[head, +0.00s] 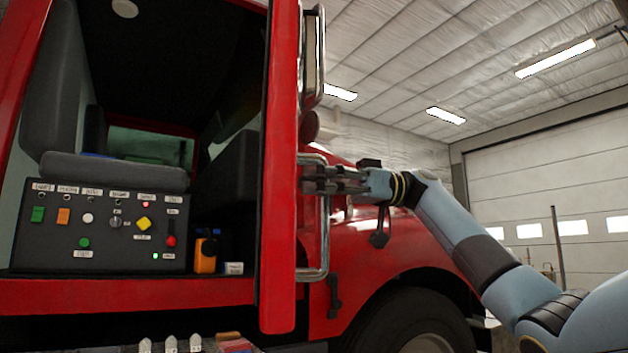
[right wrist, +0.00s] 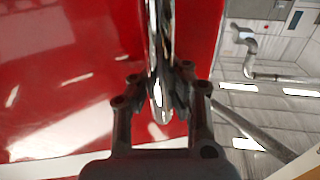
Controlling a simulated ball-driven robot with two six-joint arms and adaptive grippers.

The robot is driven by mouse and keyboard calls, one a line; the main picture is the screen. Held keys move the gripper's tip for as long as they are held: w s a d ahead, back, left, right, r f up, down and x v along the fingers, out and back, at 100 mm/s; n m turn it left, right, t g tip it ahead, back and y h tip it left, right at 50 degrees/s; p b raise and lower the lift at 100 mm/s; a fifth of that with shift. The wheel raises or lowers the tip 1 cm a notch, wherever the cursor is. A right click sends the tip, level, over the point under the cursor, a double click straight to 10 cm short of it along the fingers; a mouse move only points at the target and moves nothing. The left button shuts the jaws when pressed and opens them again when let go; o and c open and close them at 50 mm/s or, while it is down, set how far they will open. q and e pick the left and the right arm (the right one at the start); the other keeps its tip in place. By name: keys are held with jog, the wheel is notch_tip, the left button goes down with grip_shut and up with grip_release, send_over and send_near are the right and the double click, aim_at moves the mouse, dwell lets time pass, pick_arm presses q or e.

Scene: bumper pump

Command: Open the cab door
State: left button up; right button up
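The red cab door (head: 280,190) stands open, seen nearly edge-on in the head view, with the cab interior exposed to its left. A chrome handle (head: 316,272) is mounted on its outer face. My right gripper (head: 312,180) is at the upper part of this handle. In the right wrist view, the chrome bar (right wrist: 160,45) runs between the two fingers of the right gripper (right wrist: 163,95), which close in on it from both sides in front of the red door panel (right wrist: 70,70). My left gripper is not in view.
A control panel (head: 105,228) with buttons and switches sits in the cab opening, with an orange device (head: 205,252) beside it. A chrome-framed mirror (head: 313,60) stands above the handle. The front wheel (head: 420,330) is below my right arm. Open garage space lies to the right.

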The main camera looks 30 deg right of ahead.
jog(key=o, duration=0.7)
jog(key=shift+d, duration=0.1)
jog(key=s+d, duration=0.2)
jog(key=d, duration=0.9)
jog(key=shift+s+d, duration=0.15)
jog(key=shift+d, duration=0.2)
jog(key=shift+f, duration=0.1)
